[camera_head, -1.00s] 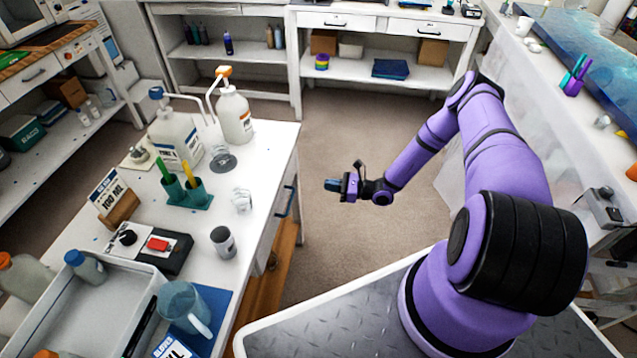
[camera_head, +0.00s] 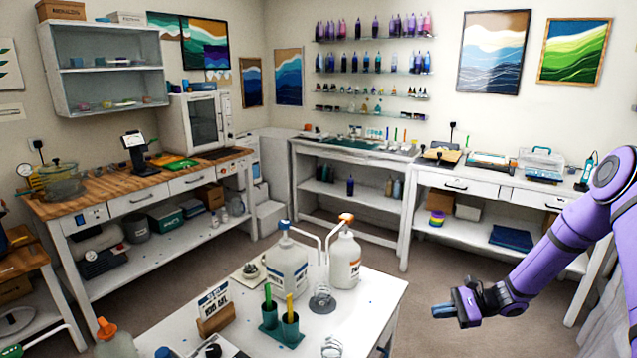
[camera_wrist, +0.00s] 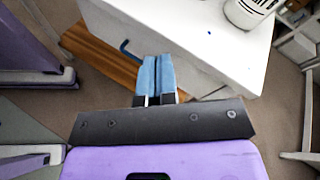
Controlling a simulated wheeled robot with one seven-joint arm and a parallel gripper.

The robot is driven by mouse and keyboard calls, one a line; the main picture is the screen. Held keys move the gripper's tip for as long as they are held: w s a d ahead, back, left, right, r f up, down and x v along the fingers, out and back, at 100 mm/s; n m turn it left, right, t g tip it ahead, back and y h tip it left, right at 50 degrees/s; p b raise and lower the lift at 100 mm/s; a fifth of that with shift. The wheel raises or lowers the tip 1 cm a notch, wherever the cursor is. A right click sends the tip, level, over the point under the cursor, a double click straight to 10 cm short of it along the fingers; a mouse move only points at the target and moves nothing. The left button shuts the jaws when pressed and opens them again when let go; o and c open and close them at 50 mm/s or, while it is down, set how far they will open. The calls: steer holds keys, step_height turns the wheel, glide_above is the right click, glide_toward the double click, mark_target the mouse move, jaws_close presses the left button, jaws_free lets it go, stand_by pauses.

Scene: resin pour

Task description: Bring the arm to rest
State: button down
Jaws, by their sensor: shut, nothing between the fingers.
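My gripper (camera_head: 436,312) is at the lower right in the head view, at the end of my purple arm. It hangs over open floor, to the right of the white table with the pump bottles. In the wrist view my gripper (camera_wrist: 157,62) shows its two blue fingers together, with nothing between them. The side of the white table and its wooden lower part show beyond the fingers, apart from them.
The white table (camera_head: 372,299) holds two pump bottles, a teal cup holder (camera_head: 281,329) and a label stand (camera_head: 215,318). A wooden-topped bench (camera_head: 100,196) stands left, shelving at the back. The brown floor (camera_head: 430,285) between is clear.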

steer(key=s+a+r+n+g+h, duration=0.15)
steer(key=s+r+n+h, duration=0.35)
steer(key=r, duration=0.9)
steer(key=s+a+r+n+g+h, duration=0.1)
steer(key=s+a+r+n+h, duration=0.35)
steer(key=r, duration=0.95)
steer(key=s+d+r+n+t+h, duration=0.2)
steer(key=s+r, duration=0.5)
steer(key=s, duration=0.5)
steer(key=s+d+r+n+t+h, duration=0.1)
steer(key=s+r+n+t+h, duration=0.2)
steer(key=s+r, duration=0.4)
steer(key=s+t, duration=0.1)
steer(key=s, duration=0.4)
steer(key=shift+s+d, duration=0.35)
